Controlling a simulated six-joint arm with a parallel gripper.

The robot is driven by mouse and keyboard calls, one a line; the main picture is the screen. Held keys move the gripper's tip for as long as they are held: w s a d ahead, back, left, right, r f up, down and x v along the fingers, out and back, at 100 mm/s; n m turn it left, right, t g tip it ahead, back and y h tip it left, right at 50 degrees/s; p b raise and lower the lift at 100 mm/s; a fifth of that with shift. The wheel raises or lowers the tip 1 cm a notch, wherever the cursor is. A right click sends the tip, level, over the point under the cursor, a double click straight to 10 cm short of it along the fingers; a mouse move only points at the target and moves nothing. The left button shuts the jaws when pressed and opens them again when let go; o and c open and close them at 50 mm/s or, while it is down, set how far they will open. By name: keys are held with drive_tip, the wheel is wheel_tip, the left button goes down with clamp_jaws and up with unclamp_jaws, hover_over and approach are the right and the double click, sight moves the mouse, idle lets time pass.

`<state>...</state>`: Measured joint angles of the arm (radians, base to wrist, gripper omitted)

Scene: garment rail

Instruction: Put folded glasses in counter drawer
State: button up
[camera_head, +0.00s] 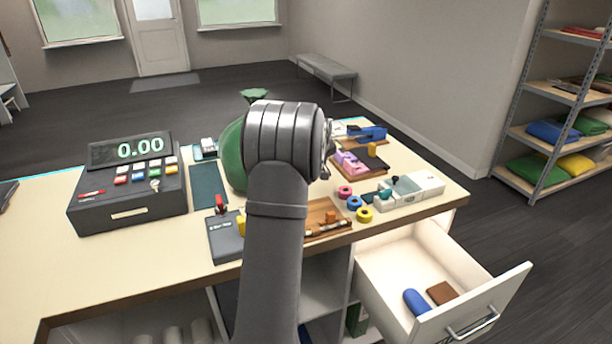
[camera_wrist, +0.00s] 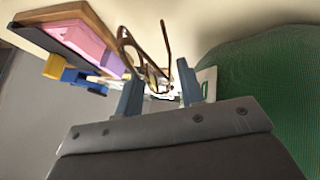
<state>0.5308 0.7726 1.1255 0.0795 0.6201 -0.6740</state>
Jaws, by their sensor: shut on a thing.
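The glasses (camera_wrist: 165,42) have thin brown frames and show between and just beyond my gripper's (camera_wrist: 160,84) two blue-grey fingers in the wrist view. My gripper is shut on them, above the counter. How fully their temples are folded I cannot tell. In the head view my own arm hides the glasses and most of the gripper. The counter drawer (camera_head: 486,308) is pulled open at the right, below the counter's front edge. A blue rounded object (camera_head: 416,303) and a brown block (camera_head: 441,293) lie in its front part.
The counter (camera_head: 60,262) holds a cash register (camera_head: 130,190), a green rounded object (camera_head: 233,160), several coloured rings (camera_head: 354,203), a pale device (camera_head: 415,190) and a board with pink pieces (camera_head: 360,162). The drawer's rear floor (camera_head: 400,258) is clear. Shelves (camera_head: 560,140) stand at the far right.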

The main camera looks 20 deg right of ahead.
drive_tip(key=shift+w+a+f, duration=0.4)
drive_tip(key=shift+w+f, duration=0.05)
drive_tip(key=shift+w, duration=0.15)
drive_tip(key=shift+w+a+f, duration=0.4)
drive_tip(key=shift+w+f, duration=0.05)
drive_tip(key=shift+w, duration=0.15)
drive_tip(key=shift+f, duration=1.95)
drive_tip(key=shift+f, duration=0.1)
drive_tip(key=o, duration=0.9)
drive_tip(key=shift+s+r, duration=0.15)
drive_tip(key=shift+r, duration=0.25)
drive_tip(key=v, duration=1)
drive_tip(key=shift+s+a+r, duration=0.1)
drive_tip(key=shift+s+r, duration=0.1)
drive_tip(key=shift+r, duration=0.05)
drive_tip(key=o, duration=0.4)
drive_tip(key=shift+s+a+r, duration=0.1)
drive_tip(key=shift+s+r, duration=0.1)
drive_tip(key=shift+r, duration=0.1)
